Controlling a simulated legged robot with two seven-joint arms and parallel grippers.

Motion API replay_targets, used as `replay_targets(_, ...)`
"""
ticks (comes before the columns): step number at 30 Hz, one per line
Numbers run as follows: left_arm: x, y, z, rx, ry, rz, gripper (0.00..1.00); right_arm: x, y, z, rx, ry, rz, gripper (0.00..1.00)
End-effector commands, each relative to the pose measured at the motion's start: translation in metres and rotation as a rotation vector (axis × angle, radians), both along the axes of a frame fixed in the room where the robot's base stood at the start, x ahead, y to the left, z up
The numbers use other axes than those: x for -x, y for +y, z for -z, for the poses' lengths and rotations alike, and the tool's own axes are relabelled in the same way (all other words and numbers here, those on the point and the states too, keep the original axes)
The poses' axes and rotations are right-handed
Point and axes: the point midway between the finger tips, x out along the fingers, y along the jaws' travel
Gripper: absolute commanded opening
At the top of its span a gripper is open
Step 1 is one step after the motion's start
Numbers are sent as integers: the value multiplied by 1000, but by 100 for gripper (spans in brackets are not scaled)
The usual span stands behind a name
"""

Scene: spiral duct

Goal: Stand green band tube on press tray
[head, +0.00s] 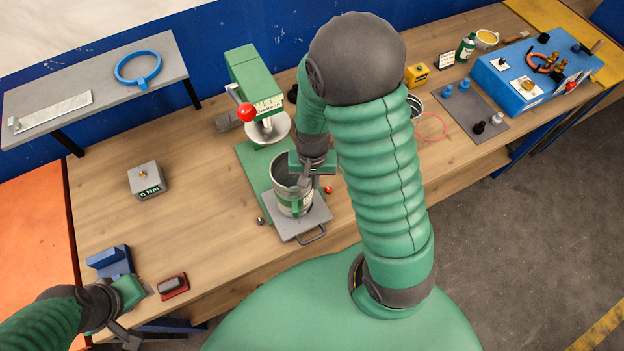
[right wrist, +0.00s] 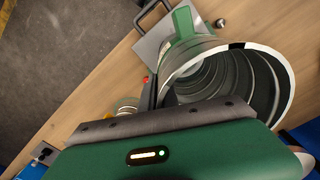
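The grey ribbed tube with a green band (head: 293,203) is upright over the grey press tray (head: 306,228), at the foot of the green press (head: 254,85). I cannot tell whether its base touches the tray. My right gripper (head: 308,178) is at the tube's upper rim, on its right side. In the right wrist view the tube's open mouth (right wrist: 228,85) is right in front of the palm, and the tray (right wrist: 155,42) shows behind it. The finger contact is mostly hidden. My left gripper (head: 138,312) is empty at the lower left, its fingers apart.
A red-topped block (head: 173,286) and a blue block (head: 110,262) lie near my left gripper. A grey torque block (head: 148,180) stands left of the press. A grey shelf (head: 95,82) holds a blue ring. A blue case (head: 535,78) is at the far right.

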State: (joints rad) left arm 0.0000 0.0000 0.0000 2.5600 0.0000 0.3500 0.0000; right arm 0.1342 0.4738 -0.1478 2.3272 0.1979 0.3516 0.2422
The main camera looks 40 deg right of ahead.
Motion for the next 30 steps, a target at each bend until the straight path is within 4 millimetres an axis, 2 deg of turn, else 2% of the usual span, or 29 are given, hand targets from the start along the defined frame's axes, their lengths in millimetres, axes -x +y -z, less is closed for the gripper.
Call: replay_targets(30, 0, 0, 21, 0, 0, 0, 36, 0, 0, 26, 0, 0, 0, 0)
